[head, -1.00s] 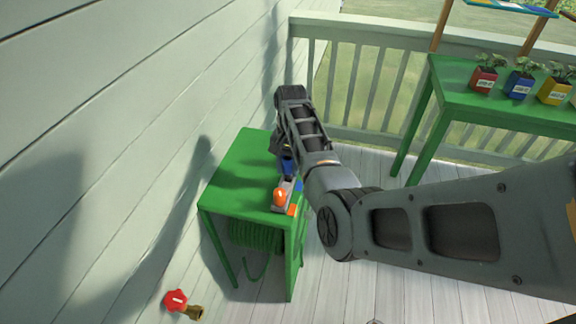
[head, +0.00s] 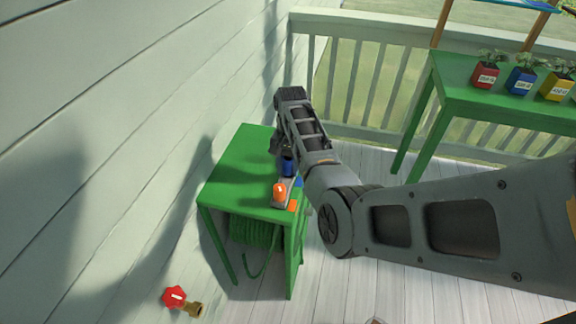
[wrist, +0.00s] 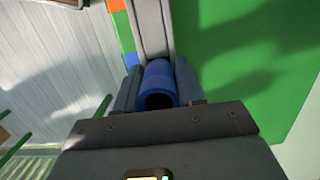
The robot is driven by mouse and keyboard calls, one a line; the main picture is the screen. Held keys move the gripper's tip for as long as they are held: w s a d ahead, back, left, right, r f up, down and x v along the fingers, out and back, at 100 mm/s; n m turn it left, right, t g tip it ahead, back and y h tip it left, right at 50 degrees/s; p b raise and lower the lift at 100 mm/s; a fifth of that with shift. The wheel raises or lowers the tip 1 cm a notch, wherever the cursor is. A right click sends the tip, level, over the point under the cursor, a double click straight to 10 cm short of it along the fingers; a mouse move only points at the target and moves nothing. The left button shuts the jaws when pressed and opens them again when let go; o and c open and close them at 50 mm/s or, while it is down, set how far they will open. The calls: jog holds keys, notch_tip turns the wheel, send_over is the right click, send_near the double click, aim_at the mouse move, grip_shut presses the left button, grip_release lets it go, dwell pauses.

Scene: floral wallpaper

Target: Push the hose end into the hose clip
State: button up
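A blue hollow cylinder (wrist: 158,85), which I take for the hose end, sits between the fingers of my gripper (wrist: 157,92) in the wrist view. Both fingers appear to touch its sides, and its dark opening faces the camera. A grey bar (wrist: 152,30) lies directly beyond it. In the head view the blue cylinder (head: 288,167) is at the right edge of the green table, beside my gripper. A grey fixture with an orange knob-like part (head: 279,192) is just in front of it. I cannot tell whether the grey fixture is the clip, or whether the cylinder is seated.
The green table (head: 238,165) stands by the white siding wall, with coiled green hose (head: 255,232) under it. A red valve handle (head: 174,297) is at lower left. A second green table (head: 470,95) holds potted plants. A railing (head: 380,90) runs behind. Deck floor is clear between the tables.

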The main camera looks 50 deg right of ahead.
aim_at(289, 160)
jog(key=o, duration=0.5)
jog(key=shift+w+d+r, duration=0.1)
jog(key=shift+d+r, duration=0.1)
jog(key=shift+r, duration=1.1)
jog(key=shift+w+d+r, duration=0.1)
jog(key=shift+d+r, duration=0.05)
jog(key=shift+r, duration=1.15)
jog(key=shift+w+d+r, duration=0.1)
jog(key=shift+d+r, duration=0.1)
jog(key=shift+r, duration=1.1)
jog(key=shift+s, duration=0.1)
